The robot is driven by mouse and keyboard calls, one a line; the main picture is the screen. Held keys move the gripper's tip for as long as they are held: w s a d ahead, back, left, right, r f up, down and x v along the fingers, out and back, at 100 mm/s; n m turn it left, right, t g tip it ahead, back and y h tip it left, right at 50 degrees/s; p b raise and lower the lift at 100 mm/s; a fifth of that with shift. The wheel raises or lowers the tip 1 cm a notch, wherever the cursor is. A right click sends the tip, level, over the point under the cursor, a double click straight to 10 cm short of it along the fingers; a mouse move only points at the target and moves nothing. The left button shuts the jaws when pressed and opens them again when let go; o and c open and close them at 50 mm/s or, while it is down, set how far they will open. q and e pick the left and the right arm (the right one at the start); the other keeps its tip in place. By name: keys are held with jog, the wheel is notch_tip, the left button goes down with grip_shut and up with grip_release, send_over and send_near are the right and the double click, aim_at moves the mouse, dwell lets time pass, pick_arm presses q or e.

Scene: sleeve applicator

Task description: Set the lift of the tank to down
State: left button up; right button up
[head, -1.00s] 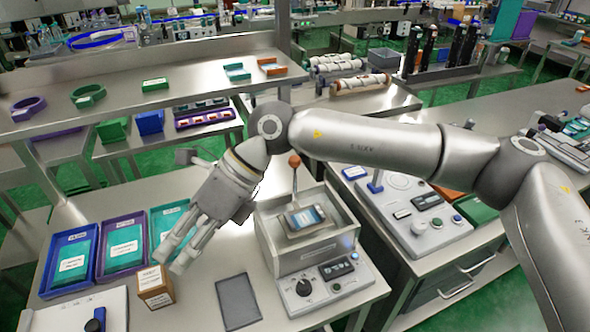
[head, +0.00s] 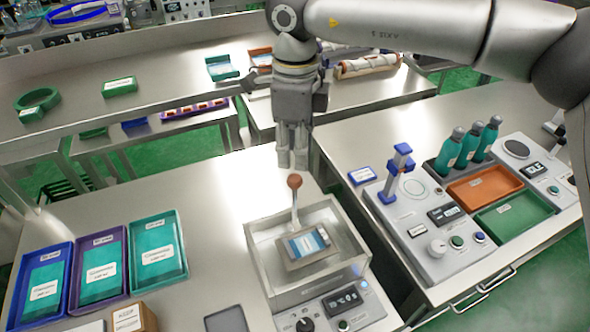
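The tank (head: 262,262) is a grey open-topped box with clear-looking walls, at the lower middle of the head view. Its lift lever (head: 294,207) stands up from the tank's back part and ends in an orange-red ball knob (head: 295,182). A small carrier with a blue and white label (head: 308,243) sits near the top of the tank. My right gripper (head: 292,164) points down just above and behind the knob, with nothing visible in it. Its fingers look close together from this angle, so their opening is unclear. My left gripper is not in view.
Blue, purple and teal trays with packets (head: 158,250) lie at left, near a cardboard box (head: 133,318). The tank's control panel (head: 335,308) is in front. At right, a bench carries a console with a blue-topped post (head: 398,168), green bottles and an orange tray (head: 484,186).

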aim_at(295, 178)
jog(key=shift+f, duration=0.25)
jog(key=f, duration=0.1)
jog(key=s+f+p, duration=0.1)
jog(key=f, duration=0.1)
jog(key=f+p, duration=0.1)
jog(key=f, duration=0.1)
jog(key=shift+s+f, duration=0.1)
jog(key=shift+s, duration=0.15)
jog(key=f, duration=0.2)
jog(key=f+p, duration=0.1)
jog(key=shift+w, duration=0.25)
jog(key=shift+f, duration=0.8)
jog(key=shift+c, duration=0.4)
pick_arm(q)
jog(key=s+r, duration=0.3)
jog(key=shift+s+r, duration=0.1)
pick_arm(e)
grip_shut()
